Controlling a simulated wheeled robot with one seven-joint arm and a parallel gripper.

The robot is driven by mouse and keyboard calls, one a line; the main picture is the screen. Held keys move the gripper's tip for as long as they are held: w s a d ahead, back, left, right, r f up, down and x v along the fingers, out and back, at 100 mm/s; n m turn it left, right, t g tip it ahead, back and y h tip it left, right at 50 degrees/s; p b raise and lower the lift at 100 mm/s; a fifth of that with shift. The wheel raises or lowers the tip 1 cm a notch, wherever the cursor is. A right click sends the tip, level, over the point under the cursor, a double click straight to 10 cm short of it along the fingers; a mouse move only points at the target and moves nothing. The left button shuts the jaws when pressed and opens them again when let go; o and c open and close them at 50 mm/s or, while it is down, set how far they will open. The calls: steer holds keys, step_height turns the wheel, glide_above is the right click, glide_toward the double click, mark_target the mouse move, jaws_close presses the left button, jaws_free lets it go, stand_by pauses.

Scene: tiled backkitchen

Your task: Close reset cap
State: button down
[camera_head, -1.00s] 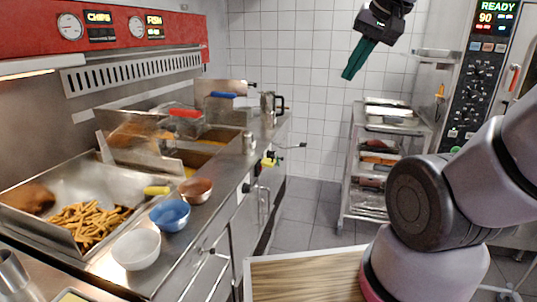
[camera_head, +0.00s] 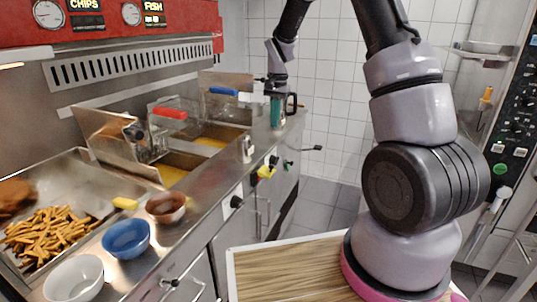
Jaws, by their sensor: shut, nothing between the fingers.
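My gripper (camera_head: 277,126) points down over the far end of the steel fryer counter, its green fingers together and empty. In the picture it overlaps the steel jug with a black handle (camera_head: 292,103); I cannot tell the gap between them. On the fryer's front panel below are a black knob (camera_head: 236,202), a yellow part (camera_head: 266,172) with a black part (camera_head: 273,160) beside it, and a small green part (camera_head: 289,164). I cannot tell for sure which of these is the reset cap, or whether it is open. My gripper is above and apart from these parts.
Fryer baskets with red (camera_head: 169,113) and blue (camera_head: 223,91) handles sit at the back. A small steel shaker (camera_head: 245,149), brown bowl (camera_head: 166,208), blue bowl (camera_head: 127,239) and white bowl (camera_head: 74,279) line the counter. A lever (camera_head: 312,148) sticks out from the fryer's far end.

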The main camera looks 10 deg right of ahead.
mark_target(271, 165)
steer(key=f, duration=1)
steer(key=a+f, duration=0.1)
steer(key=f, duration=0.4)
steer(key=shift+w+f, duration=0.25)
steer(key=shift+w, duration=0.15)
steer(key=shift+d, duration=0.15)
